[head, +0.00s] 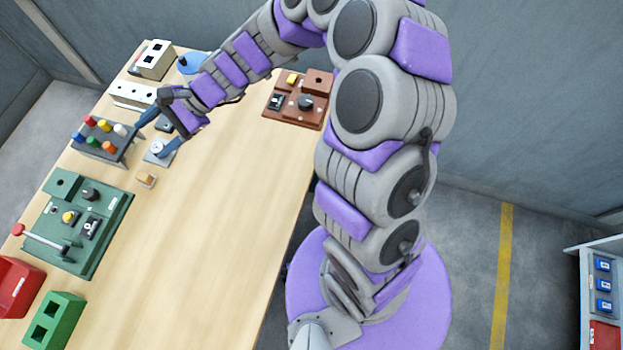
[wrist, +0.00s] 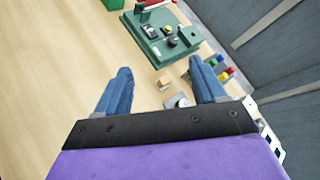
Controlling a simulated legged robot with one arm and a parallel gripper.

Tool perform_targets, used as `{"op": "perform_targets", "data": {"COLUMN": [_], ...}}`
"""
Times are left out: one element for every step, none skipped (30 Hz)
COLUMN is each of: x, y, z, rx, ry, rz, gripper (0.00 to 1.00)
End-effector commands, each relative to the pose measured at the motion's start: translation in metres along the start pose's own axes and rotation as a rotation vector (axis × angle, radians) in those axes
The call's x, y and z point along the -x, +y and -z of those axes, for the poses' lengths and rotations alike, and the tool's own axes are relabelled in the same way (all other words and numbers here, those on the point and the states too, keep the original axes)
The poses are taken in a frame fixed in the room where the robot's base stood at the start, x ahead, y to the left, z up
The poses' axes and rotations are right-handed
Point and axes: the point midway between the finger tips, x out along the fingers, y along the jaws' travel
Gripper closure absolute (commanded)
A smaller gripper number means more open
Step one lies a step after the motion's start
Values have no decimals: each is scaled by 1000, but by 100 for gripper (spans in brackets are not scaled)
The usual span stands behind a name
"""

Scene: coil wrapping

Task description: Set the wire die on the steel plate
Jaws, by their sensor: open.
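A small grey steel plate (head: 160,157) lies on the wooden table near the rack of coloured pegs. A small round pale piece (head: 157,146), which looks like the wire die, appears on or just above the plate; I cannot tell whether they touch. In the wrist view the plate (wrist: 178,102) is partly cut off by my gripper's body. My gripper (head: 158,132) has its two blue fingers spread, with nothing seen clamped between them. One fingertip is close to the round piece. In the wrist view the open fingers (wrist: 162,87) frame the table by the plate.
A small tan block (head: 146,178) sits just in front of the plate. The peg rack (head: 108,145) stands to the left, a green fixture (head: 80,225) nearer, and a brown fixture (head: 298,100) at the far right. The table's middle is clear.

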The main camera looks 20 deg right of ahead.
Motion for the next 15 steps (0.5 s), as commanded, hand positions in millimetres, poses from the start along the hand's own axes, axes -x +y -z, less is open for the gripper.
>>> {"op": "perform_targets", "data": {"x": [10,16,22,29,35,43,49,56,65,72,79,90,98,107,119], "y": [8,16,26,34,42,52,61,70,83,93,103,115,124,134,147], "z": [-18,-28,-39,-47,-53,-60,-65,-70,-75,-78,-80,-82,-84,-84,-86], "rx": [81,131,191,237,282,339,380,418,467,503,536,579,608,635,670], "ry": [5,8,10,17,26,37,48,57,70,83,98,118,134,148,172], "rz": [-37,-66,-104,-132,-160,-199,-229,-262,-305,-338,-372,-415,-451,-487,-533], "gripper": [30,30,30,30,30,30,30,30,30,30,30,30,30,30,30]}}
